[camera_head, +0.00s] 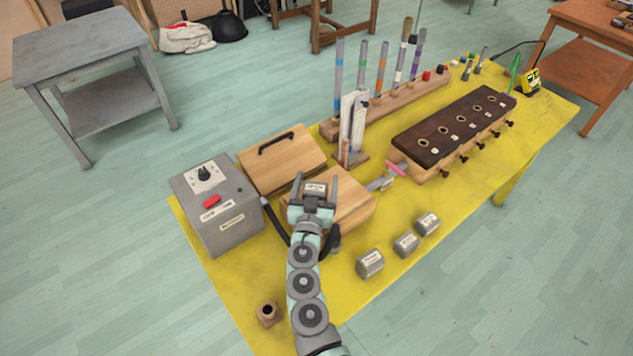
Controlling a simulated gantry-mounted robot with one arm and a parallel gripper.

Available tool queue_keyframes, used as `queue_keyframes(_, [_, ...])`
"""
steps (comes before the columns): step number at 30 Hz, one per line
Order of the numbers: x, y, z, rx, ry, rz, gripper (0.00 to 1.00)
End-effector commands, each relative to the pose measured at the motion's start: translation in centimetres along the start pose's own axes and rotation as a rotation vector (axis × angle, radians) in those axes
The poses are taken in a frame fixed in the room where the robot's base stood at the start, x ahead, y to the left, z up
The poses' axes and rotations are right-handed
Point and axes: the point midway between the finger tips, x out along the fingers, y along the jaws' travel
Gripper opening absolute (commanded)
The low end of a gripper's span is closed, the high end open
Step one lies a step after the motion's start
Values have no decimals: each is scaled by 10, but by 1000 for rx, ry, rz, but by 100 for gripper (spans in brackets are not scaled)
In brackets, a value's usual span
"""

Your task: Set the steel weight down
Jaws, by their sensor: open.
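My gripper (315,183) is over a light wooden box (355,207) in the middle of the yellow table. Its two fingers are apart. A grey steel weight with a pale label (315,188) is between them, apparently on top of the box; its lower part is hidden by my gripper. Three more labelled steel weights stand in a slanting row on the table to the right of my arm: a near one (370,263), a middle one (405,245) and a far one (428,224).
A grey control box (220,210) with a knob and red switch stands left. Behind are a wooden box with a black handle (283,160), a rack of upright tubes (400,97) and a dark slotted board (455,125).

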Motion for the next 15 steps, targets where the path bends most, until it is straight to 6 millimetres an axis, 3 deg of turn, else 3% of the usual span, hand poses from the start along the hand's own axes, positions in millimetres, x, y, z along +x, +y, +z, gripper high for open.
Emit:
queue_keyframes(8, [-12,0,-3,0,2,-1,78])
queue_keyframes(15, [-51,0,-2,2,0,-1,78])
